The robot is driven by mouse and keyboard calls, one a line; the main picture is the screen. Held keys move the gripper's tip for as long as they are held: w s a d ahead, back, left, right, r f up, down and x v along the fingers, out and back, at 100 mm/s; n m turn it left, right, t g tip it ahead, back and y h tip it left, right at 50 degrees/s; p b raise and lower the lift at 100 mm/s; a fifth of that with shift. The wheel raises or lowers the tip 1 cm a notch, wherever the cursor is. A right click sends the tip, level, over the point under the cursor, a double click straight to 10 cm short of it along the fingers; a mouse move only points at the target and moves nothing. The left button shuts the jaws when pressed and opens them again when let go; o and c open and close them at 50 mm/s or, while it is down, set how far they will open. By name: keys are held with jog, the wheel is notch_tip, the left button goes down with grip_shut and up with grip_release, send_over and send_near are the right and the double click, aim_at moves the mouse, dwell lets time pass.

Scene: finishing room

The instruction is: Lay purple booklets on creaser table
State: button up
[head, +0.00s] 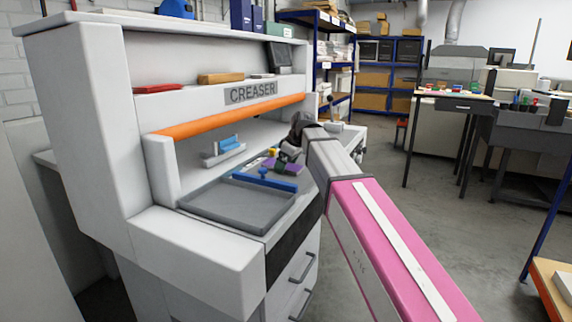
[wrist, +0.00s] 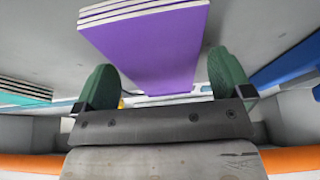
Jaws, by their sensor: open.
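The creaser (head: 190,100) is a white machine with an orange bar and a grey work table (head: 310,186). Purple booklets (head: 287,168) lie in a small stack on that table, partly hidden by my arm. In the wrist view the purple stack (wrist: 150,50) shows its broad purple face and white page edges, reaching between my two green fingers. My gripper (wrist: 163,72) is open, with one finger on each side of the stack; a gap shows at each side. In the head view my gripper (head: 288,152) is small and partly hidden, over the table.
A grey tray (head: 225,222) and a blue bar (head: 264,182) are on the table in front of the stack. A teal-edged stack (wrist: 22,92) lies left in the wrist view and a blue piece (wrist: 285,65) right. The creaser's orange bar (head: 230,115) runs above the table.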

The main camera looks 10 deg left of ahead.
jog(key=v, duration=1.2)
jog(key=shift+r, duration=0.2)
